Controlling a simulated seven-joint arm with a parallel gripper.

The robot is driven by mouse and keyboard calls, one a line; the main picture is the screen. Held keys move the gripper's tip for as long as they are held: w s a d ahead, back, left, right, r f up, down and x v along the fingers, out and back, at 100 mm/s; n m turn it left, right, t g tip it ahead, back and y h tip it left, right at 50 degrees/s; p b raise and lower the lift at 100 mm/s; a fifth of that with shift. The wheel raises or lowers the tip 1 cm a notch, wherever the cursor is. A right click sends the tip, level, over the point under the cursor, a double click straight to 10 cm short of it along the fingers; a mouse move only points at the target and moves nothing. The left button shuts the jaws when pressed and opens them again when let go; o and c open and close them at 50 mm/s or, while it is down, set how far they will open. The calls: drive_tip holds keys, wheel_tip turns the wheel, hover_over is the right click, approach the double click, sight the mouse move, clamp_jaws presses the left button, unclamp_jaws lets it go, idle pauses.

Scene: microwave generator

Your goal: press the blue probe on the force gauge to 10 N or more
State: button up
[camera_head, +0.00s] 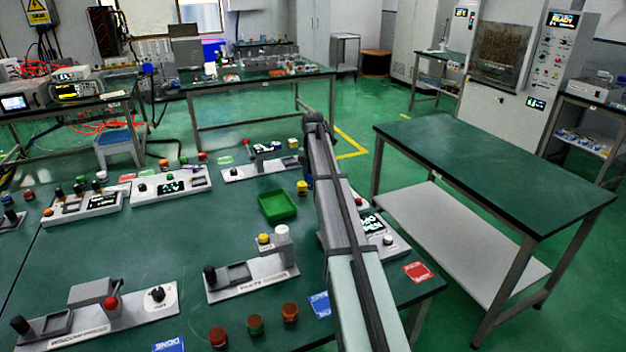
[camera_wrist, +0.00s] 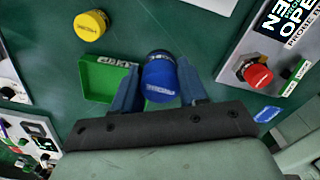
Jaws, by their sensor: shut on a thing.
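The blue probe (camera_wrist: 160,82) is a blue, round-capped piece with pale lettering in the wrist view. My gripper (camera_wrist: 159,88) is shut on it, one finger on each side. The probe overlaps the right side of the green tray in that view; I cannot tell its height above the table. In the head view my arm hides most of the probe. A pale instrument panel (camera_wrist: 240,45) with a black-and-white display partly reading "OPEN" and "PROBE" is at upper right, likely the force gauge. It shows partly behind my arm in the head view (camera_head: 398,249).
A green tray (camera_head: 277,220) stands left of my arm. A yellow-capped piece (camera_wrist: 90,25) is beyond it. A fixture with a white-capped bottle (camera_head: 282,234) and several orange-brown pieces (camera_head: 254,324) are nearer. A red card (camera_head: 418,272) lies by the table's right edge.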

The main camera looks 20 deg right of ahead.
clamp_jaws()
drive_tip(key=s+d+r, duration=0.2)
drive_tip(key=s+d, duration=0.4)
drive_tip(key=d, duration=0.5)
